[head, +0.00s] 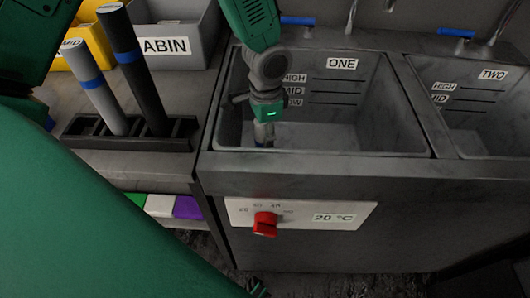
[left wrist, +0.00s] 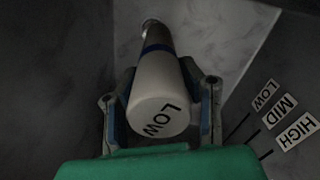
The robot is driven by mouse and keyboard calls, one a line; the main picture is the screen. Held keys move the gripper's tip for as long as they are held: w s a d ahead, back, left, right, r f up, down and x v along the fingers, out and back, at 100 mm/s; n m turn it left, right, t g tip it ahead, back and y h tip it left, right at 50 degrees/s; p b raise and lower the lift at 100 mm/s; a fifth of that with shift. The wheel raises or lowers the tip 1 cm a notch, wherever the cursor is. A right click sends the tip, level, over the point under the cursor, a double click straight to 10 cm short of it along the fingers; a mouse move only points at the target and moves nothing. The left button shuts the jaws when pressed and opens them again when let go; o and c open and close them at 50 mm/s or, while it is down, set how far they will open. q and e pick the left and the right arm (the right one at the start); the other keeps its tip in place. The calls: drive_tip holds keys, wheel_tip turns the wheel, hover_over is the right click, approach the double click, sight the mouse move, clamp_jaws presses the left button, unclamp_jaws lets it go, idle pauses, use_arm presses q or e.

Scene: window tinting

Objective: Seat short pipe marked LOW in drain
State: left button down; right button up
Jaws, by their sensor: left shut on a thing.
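The short white pipe (left wrist: 160,100) has LOW on its top and a blue band near its far end. My left gripper (head: 265,118) is down inside basin ONE (head: 395,112) and is shut on the pipe, with one finger on each side in the left wrist view. In the head view only the lower part of the pipe (head: 264,134) shows under the gripper. The pipe's far end lies at a round metal fitting (left wrist: 151,26), apparently the drain. I cannot tell if the pipe is inside it or just above it. My right gripper is not in view.
LOW, MID and HIGH marks are on the basin wall. Basin TWO (head: 490,125) is to the right. A black rack (head: 90,140) at left holds a grey MID tube (head: 98,95) and a black tube (head: 140,70). A red knob (head: 265,224) is on the front panel.

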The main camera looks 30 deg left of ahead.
use_arm(q)
drive_tip(key=f, duration=0.3)
drive_tip(key=shift+s+d+f, duration=0.1)
drive_tip(key=shift+d+f, duration=0.15)
drive_tip(key=shift+f, duration=0.05)
drive_tip(key=f, duration=0.2)
drive_tip(key=f+b, duration=0.1)
drive_tip(key=f, duration=0.1)
drive_tip(key=d+f, duration=0.1)
drive_tip(key=shift+s+f+b, duration=0.25)
drive_tip(key=shift+f+b, duration=0.05)
drive_tip(key=shift+f, duration=0.1)
drive_tip(key=shift+a, duration=0.25)
drive_tip(key=c, duration=1.4)
unclamp_jaws()
drive_tip(key=shift+f, duration=0.1)
drive_tip(key=shift+c, duration=0.2)
drive_tip(key=o, duration=0.4)
drive_tip(key=shift+w+d, duration=0.1)
wheel_tip(320, 180, up, 12)
drive_tip(key=d+p, duration=0.1)
drive_tip(key=p, duration=0.1)
drive_tip(key=shift+w, duration=0.2)
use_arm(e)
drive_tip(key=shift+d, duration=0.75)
